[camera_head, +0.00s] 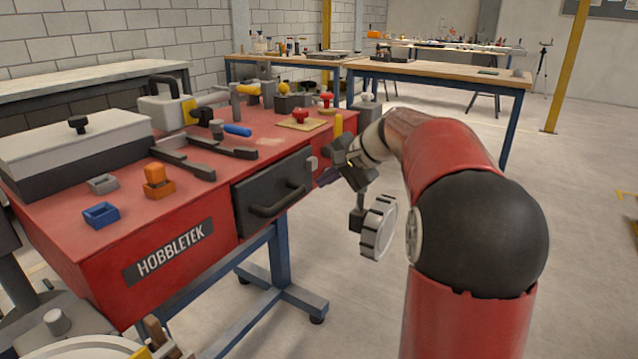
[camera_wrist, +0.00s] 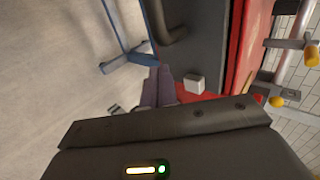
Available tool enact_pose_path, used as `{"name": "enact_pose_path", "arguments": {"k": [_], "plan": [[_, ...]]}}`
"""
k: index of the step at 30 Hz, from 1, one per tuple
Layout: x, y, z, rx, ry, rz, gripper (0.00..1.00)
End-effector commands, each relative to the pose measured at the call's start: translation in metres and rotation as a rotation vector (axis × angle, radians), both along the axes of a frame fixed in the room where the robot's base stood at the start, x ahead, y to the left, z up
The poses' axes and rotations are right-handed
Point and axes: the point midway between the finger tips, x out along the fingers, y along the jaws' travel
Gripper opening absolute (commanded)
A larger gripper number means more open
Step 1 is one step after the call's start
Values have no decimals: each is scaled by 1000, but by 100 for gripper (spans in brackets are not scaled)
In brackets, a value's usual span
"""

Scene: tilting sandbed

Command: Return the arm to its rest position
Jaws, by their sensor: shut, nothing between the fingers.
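My gripper (camera_head: 327,177) is at the end of my red and black arm, beside the right front corner of the red workbench. In the wrist view its purple-grey fingers (camera_wrist: 162,88) are together with nothing between them. The arm is bent and reaches forward from the right of the head view. The gripper is close to the dark drawer front (camera_head: 273,193) with its handle; I cannot tell whether it touches the bench.
The red workbench (camera_head: 185,225) holds a grey-lidded box (camera_head: 75,155), a blue tray (camera_head: 101,215), an orange block (camera_head: 158,181) and several tools. A small white block (camera_wrist: 194,83) shows near the fingers in the wrist view. Open floor (camera_head: 590,220) lies to the right.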

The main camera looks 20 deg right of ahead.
Motion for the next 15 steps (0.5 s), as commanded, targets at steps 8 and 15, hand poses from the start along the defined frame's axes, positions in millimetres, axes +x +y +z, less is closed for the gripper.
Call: {"name": "enact_pose_path", "arguments": {"k": [8,15], "plan": [[-29,-25,34,-2,-2,-6,0],[-41,-34,49,-2,0,-4,0]]}}
